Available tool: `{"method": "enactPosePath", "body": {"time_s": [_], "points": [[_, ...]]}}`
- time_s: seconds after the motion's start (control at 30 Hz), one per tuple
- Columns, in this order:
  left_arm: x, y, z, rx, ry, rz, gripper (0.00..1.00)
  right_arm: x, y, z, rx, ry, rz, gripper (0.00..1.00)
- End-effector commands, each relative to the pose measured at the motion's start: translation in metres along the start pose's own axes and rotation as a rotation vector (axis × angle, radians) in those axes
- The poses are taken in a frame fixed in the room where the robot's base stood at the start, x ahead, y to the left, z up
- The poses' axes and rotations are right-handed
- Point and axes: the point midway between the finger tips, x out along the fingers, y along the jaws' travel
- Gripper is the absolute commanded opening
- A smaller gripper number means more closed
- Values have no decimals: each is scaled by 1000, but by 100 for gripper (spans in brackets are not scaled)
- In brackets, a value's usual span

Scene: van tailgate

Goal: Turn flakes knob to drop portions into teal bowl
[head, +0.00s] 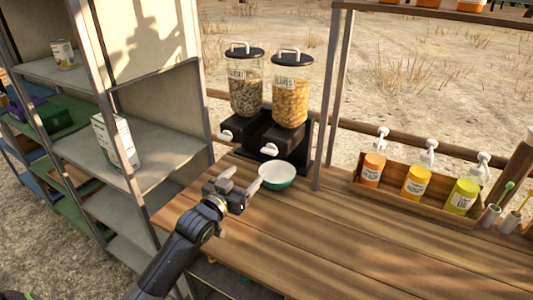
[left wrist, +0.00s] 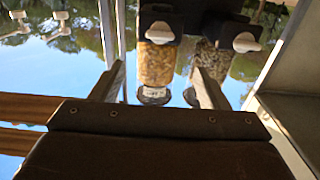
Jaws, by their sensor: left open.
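The flakes dispenser (head: 290,102) is a clear canister of orange flakes on a black base, with a white knob (head: 271,150) at its front. The teal bowl (head: 275,178), white inside, sits on the wooden counter below that knob and looks empty. My left gripper (head: 242,180) is open and empty, just left of the bowl and short of the knob. The left wrist view is upside down; the flakes knob (left wrist: 160,32) shows there beyond the open fingers (left wrist: 158,75), apart from them. The bowl is not in that view. My right gripper is not in view.
A second dispenser (head: 246,86) with darker contents and its own white knob (head: 226,135) stands left of the flakes. A metal shelf (head: 150,150) is at left. A wooden crate (head: 408,200) of pump bottles is at right. The front counter is clear.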

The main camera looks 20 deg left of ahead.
Motion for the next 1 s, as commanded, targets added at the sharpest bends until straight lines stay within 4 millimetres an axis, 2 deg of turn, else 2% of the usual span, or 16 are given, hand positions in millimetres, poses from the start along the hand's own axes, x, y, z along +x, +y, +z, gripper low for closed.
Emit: {"method": "enactPosePath", "body": {"time_s": [0.1, 0.6, 0.8, 1.0], "points": [[24, 0, -2, -2, 0, 0, 69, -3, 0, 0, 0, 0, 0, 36], [105, 1, 0, -1, -1, 0, 69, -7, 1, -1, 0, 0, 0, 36], [125, 0, 1, 0, -2, 0, 69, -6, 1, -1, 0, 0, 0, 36], [134, 0, 1, 1, -2, 0, 69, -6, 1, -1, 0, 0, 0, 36]]}}
